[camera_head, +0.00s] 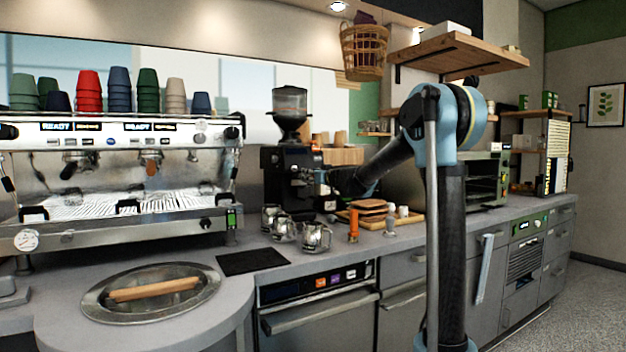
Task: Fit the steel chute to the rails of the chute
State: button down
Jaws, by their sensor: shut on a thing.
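My gripper (328,178) is at the end of my arm, reaching left to the front of the black coffee grinder (283,160). It is shut on a small pale metal piece, the steel chute (320,176), close against the grinder's front. The chute is small and partly covered by my gripper. I cannot tell whether it touches the grinder. The rails of the chute cannot be made out from here.
An orange-handled tool (353,226) and a wooden board (378,222) are to the right. The espresso machine (110,185) fills the left. A black mat (250,261) lies in front.

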jog(key=shift+w+a, duration=0.15)
jog(key=shift+w, duration=0.1)
jog(key=shift+w+a, duration=0.15)
jog(key=shift+w, duration=0.1)
jog(key=shift+w+a, duration=0.2)
jog(key=shift+w, duration=0.05)
dwell(0.3)
jog(key=c, duration=0.9)
grip_release()
jog(key=shift+s+d, duration=0.1)
jog(key=v, duration=1.1)
jog(key=shift+s+d, duration=0.25)
jog(key=shift+s, duration=0.05)
jog(key=shift+s, duration=0.1)
